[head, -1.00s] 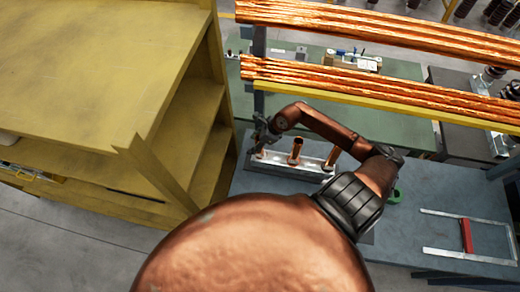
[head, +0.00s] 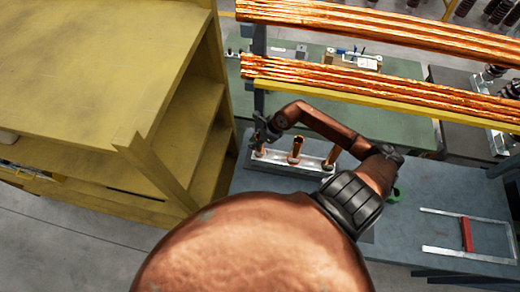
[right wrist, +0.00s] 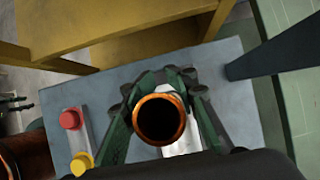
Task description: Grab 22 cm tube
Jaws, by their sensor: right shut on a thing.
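Three copper tubes stand at a pale metal holder on the grey-blue bench: a left tube (head: 260,147), a middle tube (head: 296,150) and a right tube (head: 332,157). The holder (head: 283,163) is a long narrow block. My right gripper (head: 263,135) is at the left tube and shut on it. In the right wrist view the tube's open round end (right wrist: 158,119) points at the camera, between the green fingers of the gripper (right wrist: 160,88). The tube's lower end is hidden there. I cannot tell whether it is clear of the holder. My left gripper is not in view.
A yellow shelf unit (head: 100,70) stands close on the left. Racks of long copper tubes (head: 380,92) run above the bench's far side. A red button (right wrist: 71,119) and a yellow button (right wrist: 81,163) show beside the gripper. A U-shaped metal frame (head: 470,236) lies on the right.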

